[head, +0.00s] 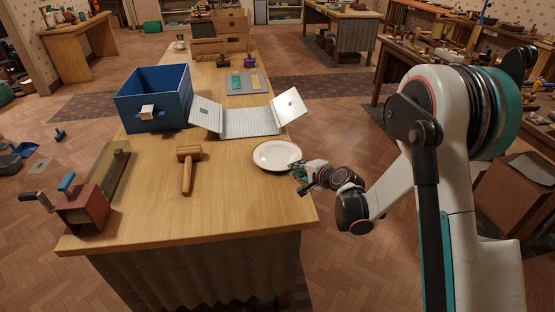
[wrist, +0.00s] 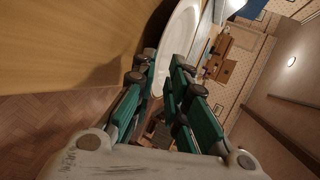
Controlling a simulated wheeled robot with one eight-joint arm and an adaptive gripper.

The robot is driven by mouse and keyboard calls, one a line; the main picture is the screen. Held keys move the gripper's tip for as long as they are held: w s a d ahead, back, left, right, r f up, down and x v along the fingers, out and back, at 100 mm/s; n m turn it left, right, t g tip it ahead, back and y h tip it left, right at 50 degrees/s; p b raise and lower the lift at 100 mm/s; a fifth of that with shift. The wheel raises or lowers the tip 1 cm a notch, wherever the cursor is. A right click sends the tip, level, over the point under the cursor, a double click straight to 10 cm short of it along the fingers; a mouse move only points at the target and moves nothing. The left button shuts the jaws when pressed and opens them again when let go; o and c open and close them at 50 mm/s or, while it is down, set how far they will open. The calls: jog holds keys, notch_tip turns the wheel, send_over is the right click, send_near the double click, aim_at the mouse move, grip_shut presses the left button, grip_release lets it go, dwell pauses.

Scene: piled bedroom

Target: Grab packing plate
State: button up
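The white round plate (head: 277,155) lies on the right edge of the wooden workbench, its near right rim close to my gripper. My gripper (head: 297,171) reaches in from the right at about the height of the bench top. In the wrist view, the green fingers of my gripper (wrist: 160,72) stand apart, and the rim of the plate (wrist: 181,32) shows between and beyond them. The right finger covers part of the plate. I cannot tell whether either finger touches the rim.
On the workbench (head: 230,205) are a wooden mallet (head: 187,170), an open silver case (head: 250,122), a blue bin (head: 155,97) and a red-brown box with a crank (head: 84,208). Another cluttered bench (head: 400,62) stands behind on the right. Open floor lies right of the workbench.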

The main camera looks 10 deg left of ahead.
jog(key=b+x, duration=0.1)
jog(key=x, duration=0.3)
jog(key=shift+f+b, duration=0.25)
jog(key=shift+b, duration=0.1)
jog(key=shift+r, duration=0.1)
grip_shut()
